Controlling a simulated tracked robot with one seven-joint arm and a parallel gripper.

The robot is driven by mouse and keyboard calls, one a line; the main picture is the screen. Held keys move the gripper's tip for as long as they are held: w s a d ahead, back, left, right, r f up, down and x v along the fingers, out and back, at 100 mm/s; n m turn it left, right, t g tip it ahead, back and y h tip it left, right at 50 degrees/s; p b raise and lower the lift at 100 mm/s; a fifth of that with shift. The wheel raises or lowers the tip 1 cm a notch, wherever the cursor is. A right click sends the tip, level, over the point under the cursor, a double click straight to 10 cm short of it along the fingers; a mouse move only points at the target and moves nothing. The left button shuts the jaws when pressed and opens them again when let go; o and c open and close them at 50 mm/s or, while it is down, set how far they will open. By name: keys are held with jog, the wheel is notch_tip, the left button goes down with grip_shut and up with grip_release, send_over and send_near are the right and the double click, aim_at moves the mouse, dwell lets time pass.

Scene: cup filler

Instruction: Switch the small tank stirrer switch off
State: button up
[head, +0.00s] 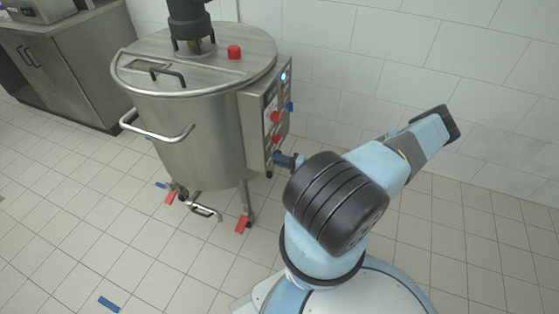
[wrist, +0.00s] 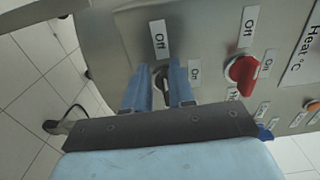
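The small tank (head: 200,120) is a steel vessel on legs, with a control box (head: 262,120) on its right side. In the wrist view, the steel panel (wrist: 205,40) carries a dark rotary switch (wrist: 163,90) with an Off label above it and an On label to its right. My gripper (wrist: 162,72) has its two blue fingers apart, one on each side of this dark switch. Its knob is partly hidden, so its setting and any finger contact are unclear. In the head view, my gripper (head: 287,160) is at the lower part of the control box.
A red rotary switch (wrist: 242,74), with its own Off and On labels, is right of the dark one. An orange knob (wrist: 313,105) is further right. Red knobs (head: 276,118) show on the box. A steel cabinet (head: 70,65) stands behind left; the tiled floor is mostly clear.

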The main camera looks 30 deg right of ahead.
jog(key=shift+o, duration=1.2)
jog(key=shift+d+r, duration=0.1)
jog(key=shift+w, duration=0.1)
jog(key=shift+d, duration=0.1)
jog(key=v, duration=1.3)
jog(key=shift+s+d, duration=0.2)
jog(key=shift+s, duration=0.1)
